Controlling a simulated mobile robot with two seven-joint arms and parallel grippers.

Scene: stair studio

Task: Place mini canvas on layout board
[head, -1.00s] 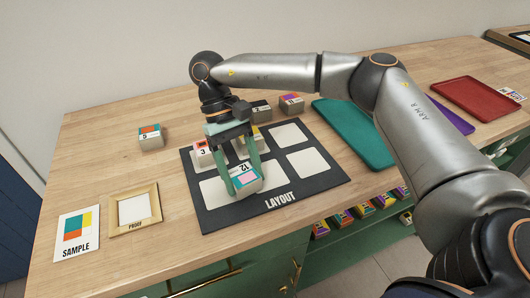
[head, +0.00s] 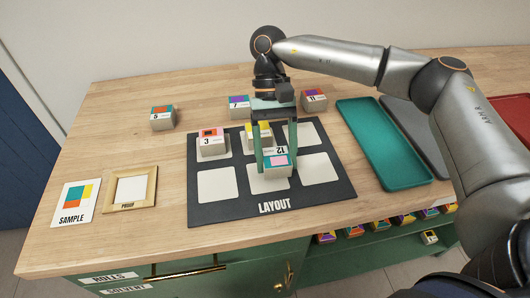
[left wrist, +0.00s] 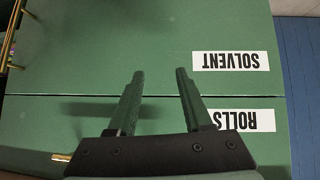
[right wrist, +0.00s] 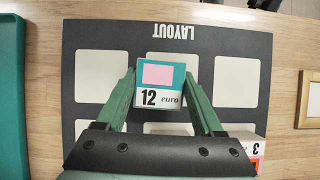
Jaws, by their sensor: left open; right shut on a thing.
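My right gripper (head: 275,160) is shut on the mini canvas marked 12 (head: 277,167), a block with a teal and pink top. It is at the front middle square of the dark layout board (head: 318,203); I cannot tell whether it touches the board. In the right wrist view the canvas (right wrist: 160,82) sits between the fingers (right wrist: 161,92). Canvas 3 (head: 211,148) stands on the back left square, and a yellow-topped canvas (head: 258,132) on the back middle one. My left gripper (left wrist: 158,75) is open and empty before the green drawers, in the left wrist view only.
Canvases 5 (head: 162,120), 7 (head: 239,108) and 11 (head: 313,100) stand behind the board. A teal tray (head: 385,150) lies to its right. A sample card (head: 73,204) and a proof frame (head: 131,188) lie left. The front left and front right squares are bare.

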